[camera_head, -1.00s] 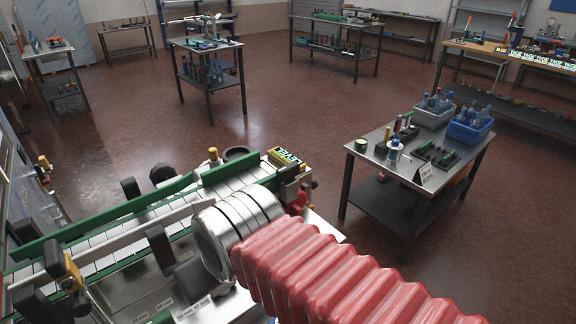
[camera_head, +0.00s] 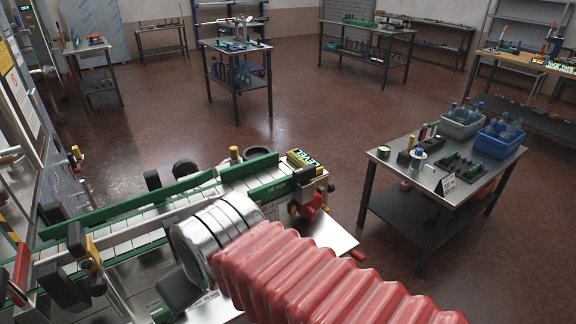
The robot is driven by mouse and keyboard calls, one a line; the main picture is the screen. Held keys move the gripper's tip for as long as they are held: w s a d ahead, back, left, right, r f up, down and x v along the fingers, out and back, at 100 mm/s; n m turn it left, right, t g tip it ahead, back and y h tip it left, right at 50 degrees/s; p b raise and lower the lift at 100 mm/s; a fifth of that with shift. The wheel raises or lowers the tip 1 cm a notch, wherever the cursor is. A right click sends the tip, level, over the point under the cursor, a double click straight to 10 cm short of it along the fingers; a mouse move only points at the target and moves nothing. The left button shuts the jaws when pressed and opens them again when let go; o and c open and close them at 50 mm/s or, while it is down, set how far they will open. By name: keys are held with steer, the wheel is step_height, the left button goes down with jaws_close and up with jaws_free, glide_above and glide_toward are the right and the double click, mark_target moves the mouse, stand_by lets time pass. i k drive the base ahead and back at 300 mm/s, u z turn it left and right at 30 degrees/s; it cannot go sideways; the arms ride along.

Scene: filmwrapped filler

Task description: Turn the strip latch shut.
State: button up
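I cannot pick out the strip latch for certain. A conveyor-like machine with green side rails (camera_head: 140,205) and pale slats fills the lower left. A red part (camera_head: 312,204) sits at its right end, below a "LEVEL" label (camera_head: 301,158). A red-handled lever (camera_head: 21,266) stands at the far left edge. My arm, with a red ribbed sleeve and silver rings, reaches over the machine from the lower right. A dark block (camera_head: 182,288) shows just beyond the rings; I cannot tell whether it belongs to my gripper or the machine. No fingertips show clearly, nor any held object.
A metal table (camera_head: 392,163) at the right carries a grey bin (camera_head: 463,128), a blue bin (camera_head: 497,146) and small tools. More workbenches stand along the back. A cabinet or panel (camera_head: 18,105) rises at the left edge. The brown floor between is clear.

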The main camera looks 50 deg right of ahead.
mark_target(302, 175)
steer(key=u, duration=1.05)
steer(key=k, duration=1.25)
steer(key=z, duration=1.45)
steer(key=i, duration=0.6)
